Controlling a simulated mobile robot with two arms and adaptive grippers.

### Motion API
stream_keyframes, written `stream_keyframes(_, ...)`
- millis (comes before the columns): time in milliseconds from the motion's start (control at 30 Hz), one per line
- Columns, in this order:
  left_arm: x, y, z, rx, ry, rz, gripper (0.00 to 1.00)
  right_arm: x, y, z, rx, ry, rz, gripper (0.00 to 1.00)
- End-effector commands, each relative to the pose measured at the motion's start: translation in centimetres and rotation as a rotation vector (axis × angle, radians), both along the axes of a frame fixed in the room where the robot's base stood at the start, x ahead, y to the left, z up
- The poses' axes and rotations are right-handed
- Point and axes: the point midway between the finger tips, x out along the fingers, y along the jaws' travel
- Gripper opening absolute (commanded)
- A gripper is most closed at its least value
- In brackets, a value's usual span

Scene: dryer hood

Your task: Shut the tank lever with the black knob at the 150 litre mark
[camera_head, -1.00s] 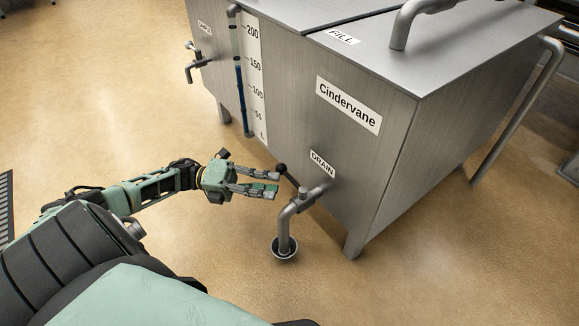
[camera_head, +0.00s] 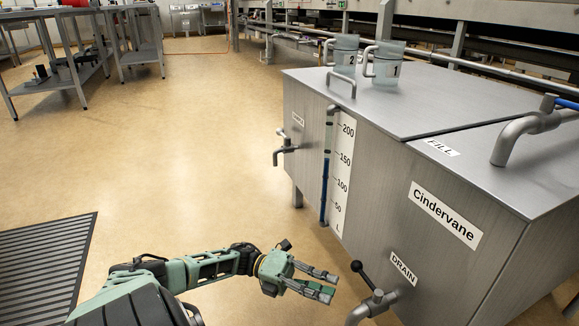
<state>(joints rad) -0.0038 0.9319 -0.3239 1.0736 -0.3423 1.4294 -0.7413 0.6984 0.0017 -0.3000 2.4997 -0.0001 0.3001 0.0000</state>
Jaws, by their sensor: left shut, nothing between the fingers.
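The steel tank (camera_head: 440,265) labelled Cindervane fills the right side. Its drain lever (camera_head: 367,279) has a black knob (camera_head: 356,266) and sticks up and left from the drain valve (camera_head: 378,297), under the DRAIN label. The drain pipe's lower end is cut off by the frame. The level scale (camera_head: 341,175) stands beside a sight tube (camera_head: 325,185); its blue column tops out close to the 150 mark. My left gripper (camera_head: 331,285) is shut and empty, just left of and slightly below the knob, apart from it. My right gripper is out of view.
A sample tap (camera_head: 286,149) sticks out of the tank's left end. A fill pipe (camera_head: 530,125) with a blue handle and two jugs, numbered 2 (camera_head: 346,55) and 1 (camera_head: 388,65), are on top. A dark floor grate (camera_head: 40,270) lies left. Floor between is clear.

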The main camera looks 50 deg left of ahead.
Motion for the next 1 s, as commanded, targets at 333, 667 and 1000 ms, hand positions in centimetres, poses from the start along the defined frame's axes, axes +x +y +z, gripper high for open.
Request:
stream_keyframes(333,0.3,3.9,-0.3,0.003,-0.001,0.003,0.0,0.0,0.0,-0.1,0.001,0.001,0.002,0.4)
stream_keyframes(667,0.5,8.2,-0.7,0.002,0.0,0.0,0.0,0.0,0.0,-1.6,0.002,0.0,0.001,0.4)
stream_keyframes(1000,0.4,9.7,-0.5,0.001,0.001,-0.003,0.0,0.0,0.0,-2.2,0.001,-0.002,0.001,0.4)
